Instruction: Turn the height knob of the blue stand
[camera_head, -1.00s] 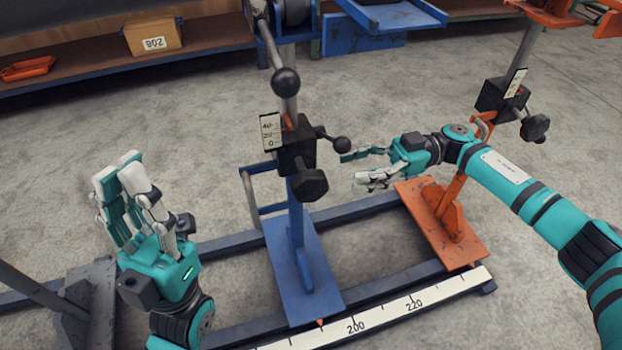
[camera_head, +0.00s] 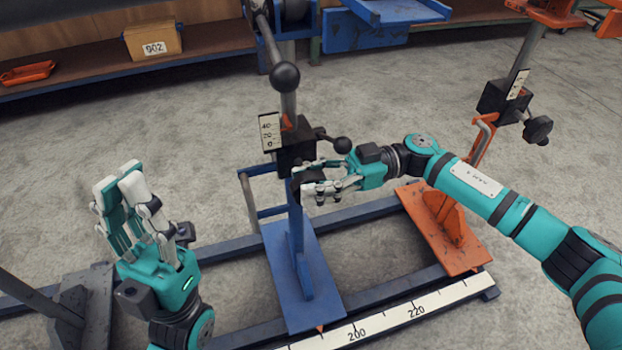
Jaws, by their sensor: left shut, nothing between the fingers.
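The blue stand (camera_head: 301,280) stands upright on the rail frame in the middle. Its black clamp block carries a small scale plate (camera_head: 269,132) with an orange pointer. The dark height knob (camera_head: 310,174) on the front of the block is partly hidden by my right gripper. My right gripper (camera_head: 300,179) comes in from the right with its fingers spread, one above and one below the knob. I cannot tell whether they touch it. My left gripper (camera_head: 116,182) is shut and empty at the left, fingers pointing up, apart from the stand.
A black ball-ended lever (camera_head: 342,145) sits close above my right gripper. Another ball handle (camera_head: 285,76) is higher up. An orange stand (camera_head: 447,230) is at the right, a dark grey stand (camera_head: 85,300) at the left. A numbered ruler (camera_head: 385,322) runs along the front rail.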

